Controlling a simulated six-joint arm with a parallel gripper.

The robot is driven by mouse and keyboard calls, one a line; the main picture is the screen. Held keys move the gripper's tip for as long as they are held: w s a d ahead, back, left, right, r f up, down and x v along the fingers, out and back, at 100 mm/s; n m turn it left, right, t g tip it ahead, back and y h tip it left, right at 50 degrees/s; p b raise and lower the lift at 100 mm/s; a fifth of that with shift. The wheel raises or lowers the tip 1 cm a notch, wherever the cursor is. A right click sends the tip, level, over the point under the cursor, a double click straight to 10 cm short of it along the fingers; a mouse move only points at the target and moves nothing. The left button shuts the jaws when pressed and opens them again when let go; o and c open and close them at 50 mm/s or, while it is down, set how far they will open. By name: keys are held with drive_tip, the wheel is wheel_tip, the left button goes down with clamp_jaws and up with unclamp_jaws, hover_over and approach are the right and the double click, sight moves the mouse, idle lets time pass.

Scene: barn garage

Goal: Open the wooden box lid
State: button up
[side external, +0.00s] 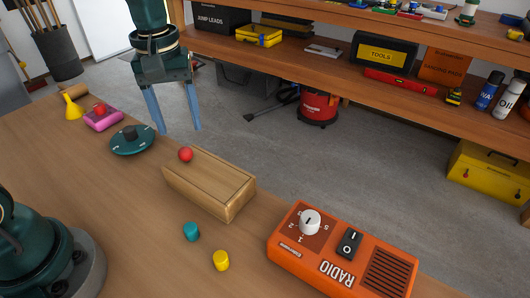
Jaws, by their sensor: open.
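The wooden box (210,184) sits on the bench, longer than wide, with its lid (212,175) lying flat in place on top. A red round knob (186,154) stands at the lid's far left end. My gripper (178,130) hangs above and beyond the box in the picture, pointing down. Its two blue fingers are spread apart with nothing between them. The fingers look apart from the knob and the lid. The inside of the box is hidden.
An orange radio (340,250) stands right of the box. A teal peg (191,231) and a yellow peg (221,260) stand in front. A round green disc (132,139), a pink item (102,117) and a yellow funnel (73,107) lie at left. Bare wood surrounds the box's left side.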

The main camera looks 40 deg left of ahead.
sight(184, 148)
drive_tip(key=shift+s+f, duration=0.1)
drive_tip(key=shift+f, duration=2.95)
clamp_jaws()
